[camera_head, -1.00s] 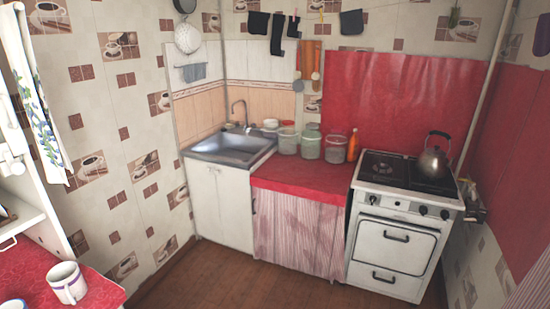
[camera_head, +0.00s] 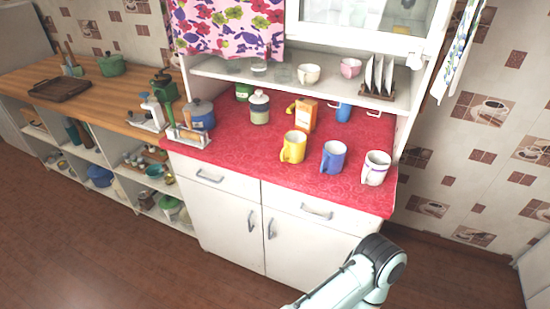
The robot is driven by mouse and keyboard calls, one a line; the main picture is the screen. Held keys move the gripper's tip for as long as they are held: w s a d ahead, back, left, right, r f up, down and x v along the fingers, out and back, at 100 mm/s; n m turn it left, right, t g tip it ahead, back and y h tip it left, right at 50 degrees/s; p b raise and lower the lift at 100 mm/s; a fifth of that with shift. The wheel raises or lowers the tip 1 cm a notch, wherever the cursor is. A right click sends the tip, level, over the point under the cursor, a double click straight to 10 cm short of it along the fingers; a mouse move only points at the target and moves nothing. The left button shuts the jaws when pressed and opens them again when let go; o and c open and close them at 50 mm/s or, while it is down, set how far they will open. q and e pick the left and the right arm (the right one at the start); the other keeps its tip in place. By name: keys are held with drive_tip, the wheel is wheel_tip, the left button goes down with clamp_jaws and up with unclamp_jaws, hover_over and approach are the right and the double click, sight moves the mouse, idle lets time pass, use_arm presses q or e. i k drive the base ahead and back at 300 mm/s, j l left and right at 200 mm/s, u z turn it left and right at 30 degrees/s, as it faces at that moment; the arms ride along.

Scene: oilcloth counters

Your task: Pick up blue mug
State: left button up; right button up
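A blue mug (camera_head: 333,157) stands upright on the red oilcloth counter (camera_head: 240,150), near its front edge, with its handle toward the left. A yellow mug (camera_head: 293,147) stands to its left and a white mug (camera_head: 376,168) to its right. Another blue cup (camera_head: 343,112) is farther back under the shelf, partly hidden. One of my arms shows at the bottom, below the counter front. No gripper fingers are in view.
An orange-and-white box (camera_head: 306,115) and a lidded jar (camera_head: 259,107) stand behind the mugs. A white shelf (camera_head: 225,70) with cups and a plate rack (camera_head: 377,78) overhangs the counter's back. A wooden counter (camera_head: 110,98) is at left. The floor in front is clear.

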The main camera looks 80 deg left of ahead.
sight(335, 152)
drive_tip(key=u, duration=1.85)
